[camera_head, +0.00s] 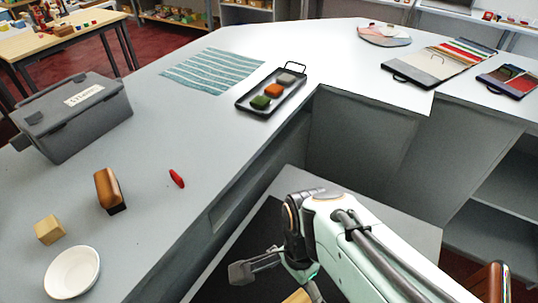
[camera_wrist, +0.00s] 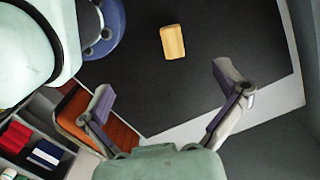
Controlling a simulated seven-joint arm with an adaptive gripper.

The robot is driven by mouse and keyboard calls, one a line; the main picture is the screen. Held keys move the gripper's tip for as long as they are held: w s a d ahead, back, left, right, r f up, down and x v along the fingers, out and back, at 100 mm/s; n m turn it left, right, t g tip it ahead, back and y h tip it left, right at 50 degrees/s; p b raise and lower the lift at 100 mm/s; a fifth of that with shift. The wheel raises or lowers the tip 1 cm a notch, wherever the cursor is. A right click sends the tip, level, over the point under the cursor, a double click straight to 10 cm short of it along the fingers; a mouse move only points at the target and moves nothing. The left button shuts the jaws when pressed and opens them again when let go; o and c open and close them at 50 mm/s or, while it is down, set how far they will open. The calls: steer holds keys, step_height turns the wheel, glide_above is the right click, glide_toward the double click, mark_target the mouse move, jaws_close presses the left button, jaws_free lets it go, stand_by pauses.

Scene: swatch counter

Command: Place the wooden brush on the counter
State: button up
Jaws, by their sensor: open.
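A brown wooden block with a dark underside (camera_head: 108,190), which looks like the wooden brush, stands on the grey counter (camera_head: 150,235) at the left, between a light wooden cube and a red object. Nothing holds it, and my gripper is well to its right. My gripper (camera_wrist: 163,85) is open and empty in the wrist view, its two fingers spread wide. In the head view it is low in the middle, partly hidden by my arm. Beyond the fingers, a pale wooden block (camera_wrist: 173,41) lies on a dark surface (camera_wrist: 230,35).
A light cube (camera_head: 49,230), a white bowl (camera_head: 72,272), a red object (camera_head: 177,178) and a lidded grey box (camera_head: 75,115) are on the counter's left. A black tray (camera_head: 245,104) with several coloured pieces and a striped cloth (camera_head: 212,70) lie farther back. Clear counter surrounds the brown block.

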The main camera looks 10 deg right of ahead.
steer(key=s+r+n, duration=0.1)
steer(key=n, duration=0.3)
steer(key=s+r+n, duration=0.1)
steer(key=n, duration=0.3)
steer(key=s+r+n, duration=0.1)
steer(key=s+n, duration=0.1)
steer(key=n, duration=0.3)
steer(key=shift+a+r+t, duration=0.3)
steer(key=shift+a+r, duration=0.1)
steer(key=shift+s+r+n, duration=0.1)
steer(key=shift+s+n, duration=0.05)
steer(key=shift+n, duration=0.35)
steer(key=c, duration=0.4)
steer(key=shift+s, duration=0.1)
steer(key=shift+n, duration=0.3)
